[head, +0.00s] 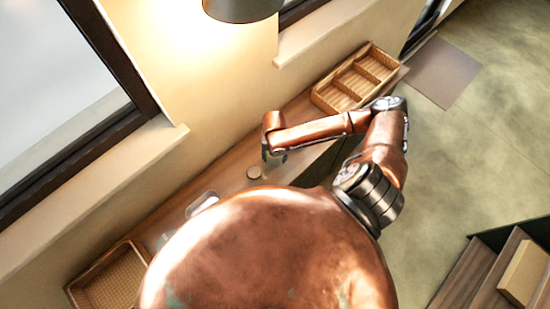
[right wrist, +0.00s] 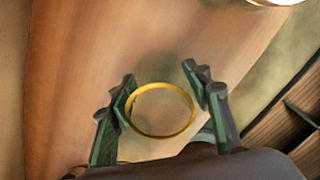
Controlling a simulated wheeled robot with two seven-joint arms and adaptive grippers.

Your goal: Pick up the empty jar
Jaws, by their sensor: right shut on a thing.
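A clear jar with a yellow rim (right wrist: 162,112) shows in the right wrist view, seen from above and looking empty. My right gripper (right wrist: 163,92) has its dark green fingers on either side of the jar and is shut on it. In the head view my right gripper (head: 276,156) is small and partly hidden by its own arm, over the wooden table by the wall. I cannot tell there whether the jar touches the table. My left gripper is not in view.
A small round tan-topped item (head: 254,172) stands just left of the gripper. A pale tray-like item (head: 202,204) lies further left. A divided wicker basket (head: 337,106) stands at the table's far end, another basket (head: 75,292) at the lower left. A lamp (head: 242,8) hangs above.

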